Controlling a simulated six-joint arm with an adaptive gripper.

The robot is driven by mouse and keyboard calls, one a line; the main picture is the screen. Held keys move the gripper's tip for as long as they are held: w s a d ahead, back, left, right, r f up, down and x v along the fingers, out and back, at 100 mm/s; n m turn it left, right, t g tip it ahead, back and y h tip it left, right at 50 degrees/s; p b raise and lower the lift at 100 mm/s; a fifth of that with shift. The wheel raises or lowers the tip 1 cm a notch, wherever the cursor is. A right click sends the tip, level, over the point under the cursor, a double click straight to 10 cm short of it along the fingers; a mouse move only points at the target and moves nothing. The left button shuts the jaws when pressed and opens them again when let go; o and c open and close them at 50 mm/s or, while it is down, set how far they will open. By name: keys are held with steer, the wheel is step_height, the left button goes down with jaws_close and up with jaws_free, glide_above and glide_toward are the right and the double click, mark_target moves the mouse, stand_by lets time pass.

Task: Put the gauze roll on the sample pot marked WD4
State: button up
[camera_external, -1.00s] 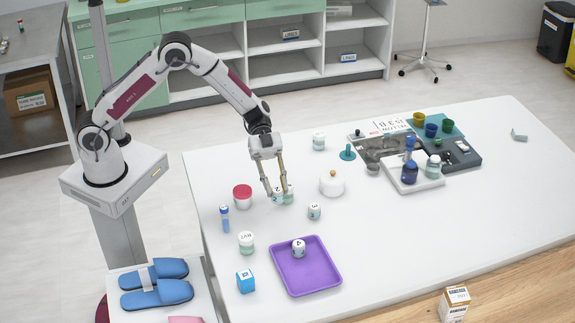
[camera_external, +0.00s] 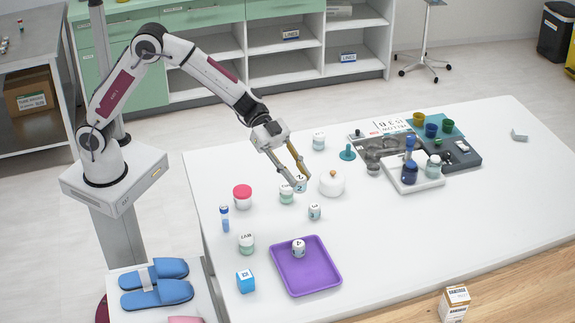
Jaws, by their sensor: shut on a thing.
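My gripper (camera_external: 299,181) is shut on a small white roll (camera_external: 300,187) with a dark 2-like mark on top, which looks like the gauze roll. It is held beside and slightly right of a pale green sample pot (camera_external: 286,197); the gap between them is hard to judge. That pot's lid print is too small to read. Another sample pot (camera_external: 247,248) with a white lid stands near the left edge, its marking looking like MV7. A third white-lidded pot (camera_external: 319,145) stands at the back. I cannot tell which pot reads WD4.
A white jar with an orange knob (camera_external: 332,186) is close right of my gripper. A red-lidded jar (camera_external: 242,203) stands left.

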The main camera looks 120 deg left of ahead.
mark_target(302, 177)
steer(key=r+n+y, duration=0.1)
steer(key=w+r+n+t, duration=0.1)
steer(key=r, duration=0.1)
steer(key=w+r+y, duration=0.1)
steer(key=shift+r+n+y, duration=0.15)
steer(key=shift+n+y, duration=0.15)
steer(key=shift+n, duration=0.1)
steer(key=shift+a+r+n+t+y, duration=0.2)
steer(key=shift+r+n+t+y, duration=0.1)
steer(key=shift+r+n+y, duration=0.3)
steer(key=shift+a+r+n+y, duration=0.3)
steer(key=shift+n+y, duration=0.3)
steer(key=shift+y, duration=0.2)
steer(key=shift+s+a+r+y, duration=0.1)
steer(key=shift+s+a+y, duration=0.05)
steer(key=shift+y, duration=0.25)
steer(key=shift+s+a+r+n+y, duration=0.1)
steer(key=shift+s+a+n+y, duration=0.1)
steer(key=shift+n+y, duration=0.35)
steer(key=shift+s+a+r+n+y, duration=0.1)
steer(key=shift+s+a+n+y, duration=0.3)
steer(key=shift+n+y, duration=0.3)
steer(key=shift+s, duration=0.15)
